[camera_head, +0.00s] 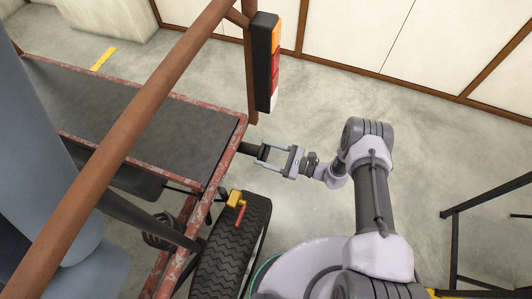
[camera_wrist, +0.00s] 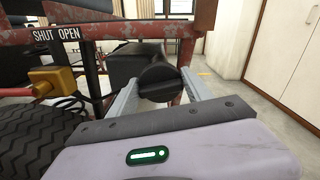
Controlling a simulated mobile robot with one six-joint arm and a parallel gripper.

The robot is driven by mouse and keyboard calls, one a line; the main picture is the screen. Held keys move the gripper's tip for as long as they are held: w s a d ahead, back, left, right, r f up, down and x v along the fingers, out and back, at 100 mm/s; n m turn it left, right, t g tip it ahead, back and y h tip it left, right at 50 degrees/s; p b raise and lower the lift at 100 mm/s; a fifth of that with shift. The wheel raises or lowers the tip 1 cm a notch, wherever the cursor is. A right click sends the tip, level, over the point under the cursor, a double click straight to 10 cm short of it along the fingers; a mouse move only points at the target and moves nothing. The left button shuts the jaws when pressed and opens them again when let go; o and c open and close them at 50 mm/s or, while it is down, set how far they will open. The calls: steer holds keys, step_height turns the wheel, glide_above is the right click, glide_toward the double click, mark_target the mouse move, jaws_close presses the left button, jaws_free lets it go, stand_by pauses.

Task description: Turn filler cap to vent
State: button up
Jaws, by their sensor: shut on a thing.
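The filler cap (camera_wrist: 160,80) is a dark round cap with a raised bar across its face, seen end-on in the wrist view. My gripper (camera_wrist: 160,76) has one grey finger on each side of the cap and is shut on it. In the head view my gripper (camera_head: 262,152) reaches left to the dark cap (camera_head: 249,149), which sticks out past the edge of the chassis. No vent mark is readable on the cap, so its turn position cannot be told.
A yellow valve (camera_head: 236,198) with a red lever sits near the black tyre (camera_head: 236,245), below the cap. A "SHUT OPEN" label (camera_wrist: 57,34) is on the rusty red frame. A tail light (camera_head: 266,62) on a brown post stands above.

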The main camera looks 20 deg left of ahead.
steer(key=n, duration=0.5)
steer(key=shift+s+f+n, duration=0.1)
steer(key=shift+n, duration=0.2)
steer(key=n, duration=1)
steer(key=shift+s+f+n, duration=0.1)
steer(key=shift+n, duration=0.3)
steer(key=n, duration=0.4)
steer(key=shift+f+n+p, duration=0.1)
steer(key=shift+n+p, duration=0.2)
steer(key=shift+p, duration=0.05)
steer(key=shift+n, duration=0.3)
steer(key=o, duration=1.3)
